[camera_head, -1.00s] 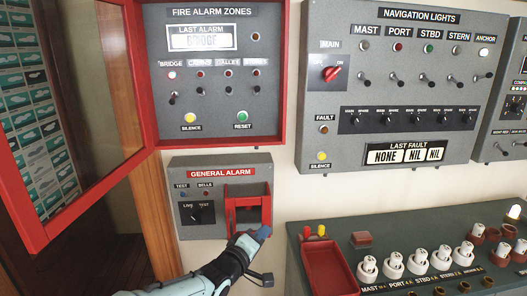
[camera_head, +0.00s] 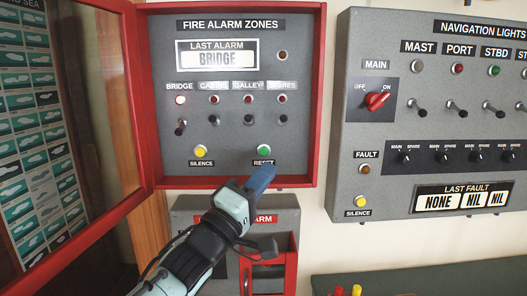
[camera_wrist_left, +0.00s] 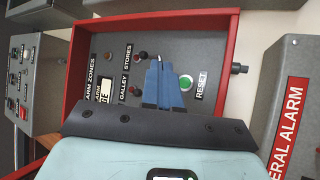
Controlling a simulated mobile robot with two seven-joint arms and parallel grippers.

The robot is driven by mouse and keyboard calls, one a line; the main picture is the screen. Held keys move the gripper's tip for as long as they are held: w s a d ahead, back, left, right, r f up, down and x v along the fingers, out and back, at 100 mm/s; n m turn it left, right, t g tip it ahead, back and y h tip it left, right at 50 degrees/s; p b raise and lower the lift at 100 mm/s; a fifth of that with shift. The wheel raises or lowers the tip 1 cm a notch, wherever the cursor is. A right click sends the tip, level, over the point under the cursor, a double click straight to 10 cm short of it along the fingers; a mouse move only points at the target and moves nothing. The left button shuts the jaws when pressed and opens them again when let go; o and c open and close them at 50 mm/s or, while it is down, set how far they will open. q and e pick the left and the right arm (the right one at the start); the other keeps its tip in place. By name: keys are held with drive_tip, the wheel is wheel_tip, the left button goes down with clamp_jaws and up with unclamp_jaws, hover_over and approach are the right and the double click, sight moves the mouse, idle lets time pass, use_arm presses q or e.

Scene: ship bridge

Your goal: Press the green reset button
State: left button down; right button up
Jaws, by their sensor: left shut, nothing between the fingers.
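The green reset button (camera_head: 264,152) sits at the lower right of the grey fire alarm panel (camera_head: 235,120), above its RESET label. My left gripper (camera_head: 262,176) is shut and empty, its blue fingertips just below the button and over the lower edge of the panel frame in the head view. In the left wrist view the green button (camera_wrist_left: 186,82) shows beside the closed blue fingers (camera_wrist_left: 163,80), close to their tips. I cannot tell whether they touch the panel. My right gripper is not in view.
A yellow silence button (camera_head: 201,151) is left of the green one. The red frame (camera_head: 319,95) stands out around the panel, with its glazed door (camera_head: 110,100) open at left. The general alarm box (camera_head: 190,212) is below, and the navigation lights panel (camera_head: 400,178) is at right.

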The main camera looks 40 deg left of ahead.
sight(264, 152)
use_arm(q)
drive_tip(key=shift+s+d, duration=0.1)
drive_tip(key=shift+w+a+p, duration=1.2)
drive_tip(key=shift+w+a, duration=0.25)
drive_tip(key=shift+w, duration=0.3)
drive_tip(key=shift+w+a+p, duration=1.15)
drive_tip(key=shift+w+a, duration=0.25)
drive_tip(key=shift+w, duration=0.3)
drive_tip(key=shift+a+r, duration=0.1)
drive_tip(key=shift+a, duration=0.05)
drive_tip(key=shift+r+p, duration=0.15)
drive_tip(key=shift+p, duration=0.2)
